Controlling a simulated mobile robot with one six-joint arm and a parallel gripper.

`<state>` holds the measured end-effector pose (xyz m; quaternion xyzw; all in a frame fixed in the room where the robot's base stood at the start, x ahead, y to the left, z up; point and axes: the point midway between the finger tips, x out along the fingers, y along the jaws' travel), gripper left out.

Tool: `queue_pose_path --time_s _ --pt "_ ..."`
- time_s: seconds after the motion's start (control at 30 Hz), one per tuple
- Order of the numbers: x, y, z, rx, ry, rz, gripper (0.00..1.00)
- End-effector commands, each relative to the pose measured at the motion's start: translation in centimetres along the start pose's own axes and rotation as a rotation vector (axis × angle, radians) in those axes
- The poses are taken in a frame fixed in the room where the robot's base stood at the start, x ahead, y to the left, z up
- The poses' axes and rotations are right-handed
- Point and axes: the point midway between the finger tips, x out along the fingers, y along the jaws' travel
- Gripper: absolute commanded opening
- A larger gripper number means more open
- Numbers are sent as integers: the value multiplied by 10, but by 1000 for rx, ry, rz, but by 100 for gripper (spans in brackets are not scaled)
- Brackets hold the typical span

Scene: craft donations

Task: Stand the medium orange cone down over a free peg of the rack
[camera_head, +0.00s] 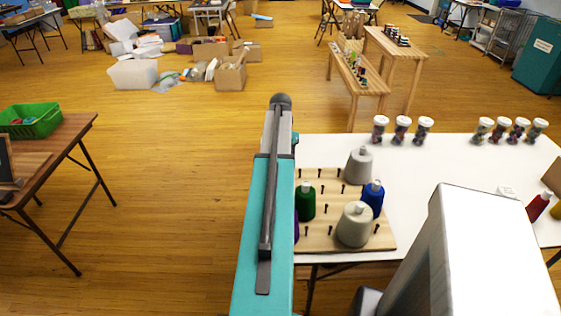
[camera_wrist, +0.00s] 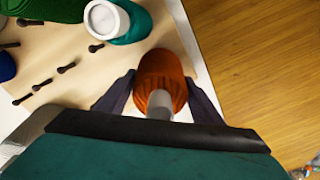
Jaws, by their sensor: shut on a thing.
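The orange cone (camera_wrist: 160,76) is between the two fingers of my gripper (camera_wrist: 160,88) in the wrist view, with a pale tip toward the camera. It appears over the rack's edge; its base and height above the rack are unclear. In the head view my arm hides the cone and gripper. The wooden rack (camera_head: 325,235) has several bare dark pegs; it also shows in the wrist view (camera_wrist: 62,95), with bare pegs left of the cone. A teal cone (camera_wrist: 137,22) stands close by, up and left of the orange one.
The rack lies on a white table (camera_head: 450,170). Jars (camera_head: 402,130) stand at its back. Wooden floor lies beyond the table's edge.

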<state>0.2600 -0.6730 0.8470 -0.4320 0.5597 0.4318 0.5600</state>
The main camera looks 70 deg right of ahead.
Motion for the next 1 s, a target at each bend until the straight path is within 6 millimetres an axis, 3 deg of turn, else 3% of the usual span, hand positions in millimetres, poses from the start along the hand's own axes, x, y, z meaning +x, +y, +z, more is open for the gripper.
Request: queue_pose_path --time_s 0.87,0.9,1.0 --pt "5 0 0 0 0 0 33" --pt "5 0 0 0 1 0 64" --pt "5 0 0 0 1 0 81"
